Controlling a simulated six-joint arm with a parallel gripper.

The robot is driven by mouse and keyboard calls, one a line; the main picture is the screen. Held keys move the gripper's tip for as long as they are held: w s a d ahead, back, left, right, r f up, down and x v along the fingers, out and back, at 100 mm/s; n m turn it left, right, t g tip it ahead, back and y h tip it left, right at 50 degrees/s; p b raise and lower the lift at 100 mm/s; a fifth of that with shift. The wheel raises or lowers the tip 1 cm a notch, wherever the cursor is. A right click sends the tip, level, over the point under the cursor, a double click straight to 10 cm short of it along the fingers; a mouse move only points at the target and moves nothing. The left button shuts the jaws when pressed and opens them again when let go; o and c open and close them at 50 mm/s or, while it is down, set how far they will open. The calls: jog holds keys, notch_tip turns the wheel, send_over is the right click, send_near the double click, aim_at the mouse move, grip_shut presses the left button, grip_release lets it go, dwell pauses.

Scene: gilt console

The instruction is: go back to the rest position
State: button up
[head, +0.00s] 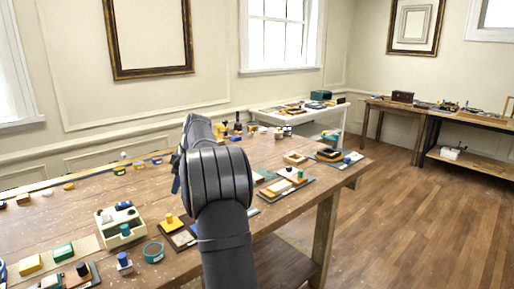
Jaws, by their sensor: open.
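My arm (222,180) rises from the bottom middle of the head view, in front of the wooden table (120,205). Its dark grey links bend at a thick ribbed joint, and a further link reaches up and back to the left over the table. My gripper cannot be made out; the arm's own links hide that end. A small dark bluish part shows at the left edge of the arm, but I cannot tell what it is.
Near the arm's left stand a cream caddy (118,228), a teal round tin (153,251) and a dark tray with a yellow-topped block (173,220). Small blocks and jars lie right of the arm. A white table (335,113) stands behind; open floor (420,220) lies right.

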aim_at(170, 216)
jog(key=x, duration=1.3)
jog(key=shift+f, duration=0.3)
jog(key=v, duration=1.8)
jog(key=x, duration=1.8)
jog(key=shift+f, duration=0.1)
jog(key=shift+s+d, duration=0.45)
jog(key=shift+o, duration=0.3)
